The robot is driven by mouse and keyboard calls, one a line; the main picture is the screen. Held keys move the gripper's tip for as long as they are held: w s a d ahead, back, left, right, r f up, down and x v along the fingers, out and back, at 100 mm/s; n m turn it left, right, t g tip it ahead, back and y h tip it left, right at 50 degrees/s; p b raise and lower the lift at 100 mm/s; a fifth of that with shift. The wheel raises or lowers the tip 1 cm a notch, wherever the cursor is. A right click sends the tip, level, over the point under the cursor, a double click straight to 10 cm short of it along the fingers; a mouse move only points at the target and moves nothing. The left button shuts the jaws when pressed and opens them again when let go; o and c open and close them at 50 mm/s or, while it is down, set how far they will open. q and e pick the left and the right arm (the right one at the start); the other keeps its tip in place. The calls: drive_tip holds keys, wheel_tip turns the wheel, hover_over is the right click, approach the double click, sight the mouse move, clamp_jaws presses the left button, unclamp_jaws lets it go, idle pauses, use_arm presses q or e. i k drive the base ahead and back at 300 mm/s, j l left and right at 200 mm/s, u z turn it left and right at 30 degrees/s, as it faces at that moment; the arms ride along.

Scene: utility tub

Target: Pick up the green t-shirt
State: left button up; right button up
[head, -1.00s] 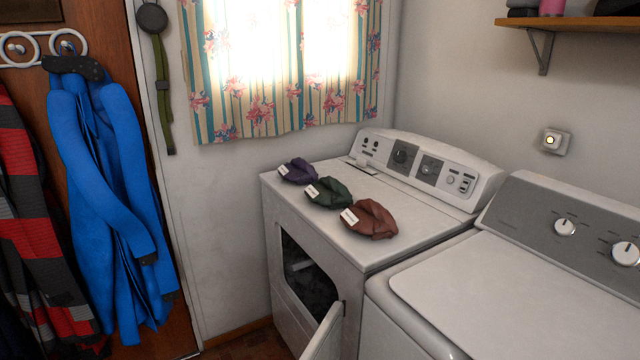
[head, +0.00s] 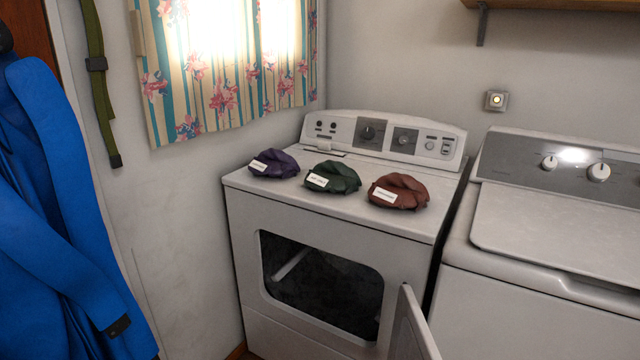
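The green t-shirt (head: 340,177) is a dark green crumpled bundle with a white label on its left front. It lies on top of the white dryer (head: 240,184), between a purple bundle (head: 280,164) on its left and a reddish-brown bundle (head: 405,192) on its right. The three bundles sit apart with small gaps. Neither of my grippers shows in the head view.
The dryer's front door (head: 412,325) hangs open, with a dark drum inside. A white washer (head: 540,290) stands to the right. A blue jacket (head: 55,190) hangs at the left. A curtained window (head: 225,60) is behind. The dryer top's front strip is clear.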

sight(335, 177)
drive_tip(key=i+z, duration=0.1)
drive_tip(key=z, duration=0.4)
drive_tip(key=j+z, duration=0.2)
drive_tip(key=z, duration=0.25)
drive_tip(key=i+j+z, duration=0.1)
drive_tip(key=z, duration=0.4)
drive_tip(key=j+z, duration=0.2)
drive_tip(key=z, duration=0.25)
drive_tip(key=i+j, duration=0.1)
drive_tip(key=j, duration=0.25)
drive_tip(key=i+j, duration=0.1)
drive_tip(key=j, duration=0.3)
